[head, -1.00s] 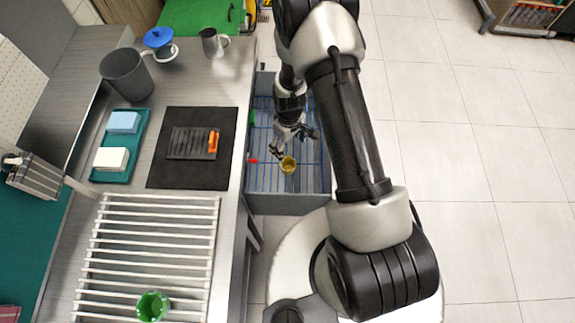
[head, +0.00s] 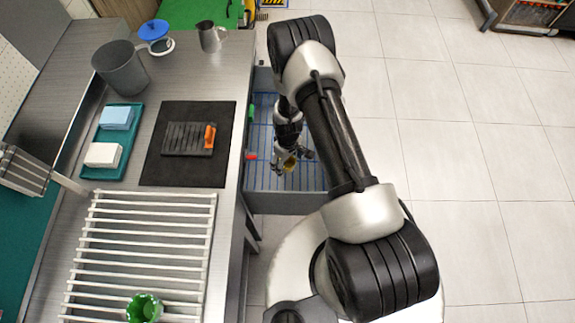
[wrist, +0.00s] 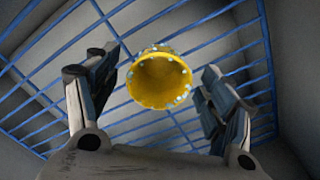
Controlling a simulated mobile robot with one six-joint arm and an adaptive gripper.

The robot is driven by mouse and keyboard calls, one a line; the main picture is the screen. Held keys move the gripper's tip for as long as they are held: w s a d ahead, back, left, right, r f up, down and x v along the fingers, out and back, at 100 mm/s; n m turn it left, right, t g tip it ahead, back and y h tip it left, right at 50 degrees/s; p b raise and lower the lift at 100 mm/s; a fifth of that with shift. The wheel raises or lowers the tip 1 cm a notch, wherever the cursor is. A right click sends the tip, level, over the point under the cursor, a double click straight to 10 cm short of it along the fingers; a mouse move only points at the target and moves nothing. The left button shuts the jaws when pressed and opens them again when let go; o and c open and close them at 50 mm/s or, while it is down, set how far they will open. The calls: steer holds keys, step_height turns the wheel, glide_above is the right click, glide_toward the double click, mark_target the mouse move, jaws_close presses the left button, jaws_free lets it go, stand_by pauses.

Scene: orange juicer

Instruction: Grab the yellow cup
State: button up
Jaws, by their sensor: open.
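The yellow cup (wrist: 160,78) is in the grey drawer with the blue wire rack. In the wrist view its open mouth faces the camera, and it lies between and a little beyond the two fingers. My gripper (wrist: 160,95) is open, with a finger on each side and clear gaps to the cup. In the head view my gripper (head: 291,162) is down inside the drawer and partly hides the cup (head: 289,163).
The blue wire rack (wrist: 225,40) lines the drawer (head: 285,204), whose grey walls stand close around my gripper. A red item (head: 251,156) and a green item (head: 250,112) are at its left side. The steel counter (head: 200,75) is to the left.

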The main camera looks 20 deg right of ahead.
steer(key=shift+f, duration=0.35)
steer(key=shift+r, duration=0.1)
steer(key=c, duration=1.2)
